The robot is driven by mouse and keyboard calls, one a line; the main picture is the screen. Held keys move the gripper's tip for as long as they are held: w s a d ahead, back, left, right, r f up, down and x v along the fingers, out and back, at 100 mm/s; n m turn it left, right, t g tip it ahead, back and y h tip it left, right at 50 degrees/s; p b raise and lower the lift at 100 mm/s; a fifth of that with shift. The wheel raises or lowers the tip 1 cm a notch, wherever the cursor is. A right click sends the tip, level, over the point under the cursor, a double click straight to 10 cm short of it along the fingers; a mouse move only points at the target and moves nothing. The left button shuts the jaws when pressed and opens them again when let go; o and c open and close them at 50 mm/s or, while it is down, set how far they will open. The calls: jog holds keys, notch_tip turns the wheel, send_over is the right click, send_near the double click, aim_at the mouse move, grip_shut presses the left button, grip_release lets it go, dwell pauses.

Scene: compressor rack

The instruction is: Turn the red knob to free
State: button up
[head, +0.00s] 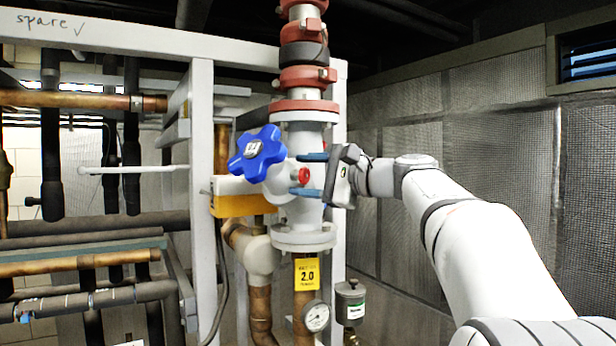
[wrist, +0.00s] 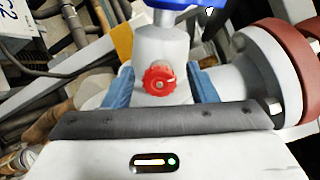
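The red knob (head: 304,175) is small and sits on the side of the white valve body (head: 302,215), below and right of the big blue handwheel (head: 257,154). In the wrist view my gripper (wrist: 160,88) is open, with a visible gap on each side of the knob. I cannot tell how deep the fingers reach around it.
Red flanged couplings (head: 305,78) rise above the valve. A yellow box (head: 243,200) is left of it, beside a white frame post (head: 202,190). A yellow tag (head: 307,274) and a gauge (head: 316,316) are below. The space right of the valve holds my arm.

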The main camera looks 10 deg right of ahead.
jog(key=shift+s+d, duration=0.35)
jog(key=shift+d, duration=0.05)
jog(key=b+v, duration=0.2)
jog(key=v, duration=0.4)
jog(key=shift+s+d, duration=0.25)
jog(key=shift+s, duration=0.05)
